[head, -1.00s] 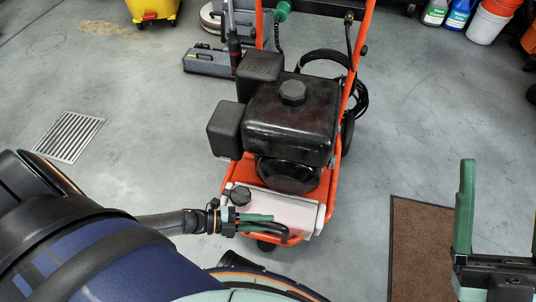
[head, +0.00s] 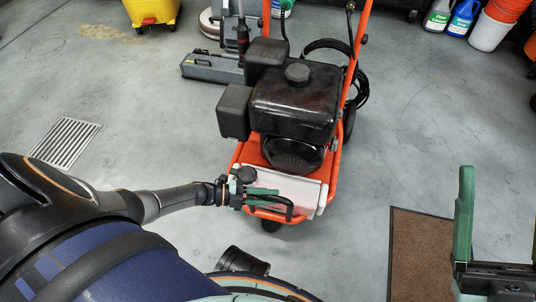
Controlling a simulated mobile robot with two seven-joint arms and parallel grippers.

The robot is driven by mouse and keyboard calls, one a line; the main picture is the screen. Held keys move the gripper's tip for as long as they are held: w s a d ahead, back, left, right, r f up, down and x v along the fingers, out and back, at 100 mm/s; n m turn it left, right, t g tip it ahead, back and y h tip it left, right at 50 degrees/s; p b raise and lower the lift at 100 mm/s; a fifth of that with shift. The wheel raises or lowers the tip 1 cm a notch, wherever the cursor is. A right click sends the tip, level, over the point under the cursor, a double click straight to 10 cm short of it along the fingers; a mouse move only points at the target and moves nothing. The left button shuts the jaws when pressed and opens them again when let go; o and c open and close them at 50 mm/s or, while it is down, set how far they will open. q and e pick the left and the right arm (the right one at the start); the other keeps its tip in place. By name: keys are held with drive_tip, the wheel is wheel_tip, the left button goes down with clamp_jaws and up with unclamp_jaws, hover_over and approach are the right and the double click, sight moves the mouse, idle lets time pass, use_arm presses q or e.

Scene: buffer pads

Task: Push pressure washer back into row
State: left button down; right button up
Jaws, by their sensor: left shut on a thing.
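The pressure washer (head: 293,105) stands upright on the floor in the upper middle of the head view. It has an orange tube frame, a black engine and a white tank at its near end. My left gripper (head: 268,203) is at this near end, in front of the tank, and is shut on the washer's lower orange frame. The exact grip spot is partly hidden by the fingers.
A grey floor machine (head: 212,67) stands just behind and left of the washer. A yellow bucket (head: 152,12) is farther left. Bottles (head: 461,16) and a white bucket (head: 487,28) stand at the back right. A brown mat (head: 418,255) lies at the front right. The floor right of the washer is clear.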

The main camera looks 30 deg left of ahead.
use_arm(q)
drive_tip(key=shift+w+a+r, duration=0.1)
drive_tip(key=shift+w+r, duration=0.05)
drive_tip(key=shift+r, duration=0.05)
drive_tip(key=c, duration=1)
unclamp_jaws()
drive_tip(key=o, duration=0.3)
drive_tip(key=shift+f, duration=0.15)
drive_tip(key=p+v, duration=0.1)
drive_tip(key=v, duration=1.1)
drive_tip(key=shift+s+a, duration=0.15)
drive_tip(key=shift+s, duration=0.05)
